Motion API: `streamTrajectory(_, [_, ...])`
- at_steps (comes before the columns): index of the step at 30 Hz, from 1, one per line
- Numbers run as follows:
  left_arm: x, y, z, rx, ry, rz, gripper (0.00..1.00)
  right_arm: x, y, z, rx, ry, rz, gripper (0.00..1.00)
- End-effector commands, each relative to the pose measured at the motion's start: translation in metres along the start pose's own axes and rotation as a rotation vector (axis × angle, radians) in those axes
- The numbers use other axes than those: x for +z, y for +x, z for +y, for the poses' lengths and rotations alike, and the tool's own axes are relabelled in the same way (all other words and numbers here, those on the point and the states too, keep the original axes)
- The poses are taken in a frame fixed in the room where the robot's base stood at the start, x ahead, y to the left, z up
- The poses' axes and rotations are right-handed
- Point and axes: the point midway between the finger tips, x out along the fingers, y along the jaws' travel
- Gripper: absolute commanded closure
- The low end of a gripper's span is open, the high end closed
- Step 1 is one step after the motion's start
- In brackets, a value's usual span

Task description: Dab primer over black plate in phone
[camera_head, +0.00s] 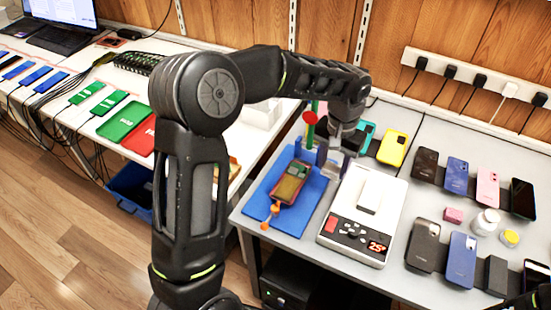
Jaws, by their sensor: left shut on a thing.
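An opened phone (289,187) lies on a blue mat (258,199) at the left of the grey table. Its inside looks brown and green; I cannot make out the black plate at this size. My left gripper (326,163) reaches down from above, at the phone's upper right. My right gripper is not in view.
A white heating device (341,239) with a red display stands right of the mat. An orange tool (270,214) lies at the phone's near end. Several phones, a white jar (487,222) and a yellow-lidded jar (510,238) are at the right. A yellow phone case (392,148) lies behind.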

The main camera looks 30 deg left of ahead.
Motion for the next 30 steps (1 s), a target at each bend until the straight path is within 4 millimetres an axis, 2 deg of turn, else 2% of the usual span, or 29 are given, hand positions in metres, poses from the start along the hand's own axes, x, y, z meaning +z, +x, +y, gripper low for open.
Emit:
streamTrajectory(1, [0.001,-0.002,-0.004,0.0,0.011,-0.001,0.88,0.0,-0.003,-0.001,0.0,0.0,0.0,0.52])
streamTrajectory(5, [0.009,-0.005,-0.025,0.001,0.102,-0.001,0.88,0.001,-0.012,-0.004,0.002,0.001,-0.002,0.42])
streamTrajectory(12, [0.043,-0.011,-0.088,0.003,0.437,-0.002,0.88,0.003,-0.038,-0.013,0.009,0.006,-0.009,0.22])
streamTrajectory(15, [0.057,-0.01,-0.107,0.001,0.562,-0.001,0.88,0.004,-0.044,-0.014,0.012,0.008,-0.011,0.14])
streamTrajectory(20, [0.066,-0.008,-0.118,0.0,0.659,0.0,0.88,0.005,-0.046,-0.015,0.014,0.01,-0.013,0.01])
streamTrajectory(30, [0.067,-0.005,-0.118,0.0,0.663,0.0,0.88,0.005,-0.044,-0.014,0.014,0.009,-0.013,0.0])
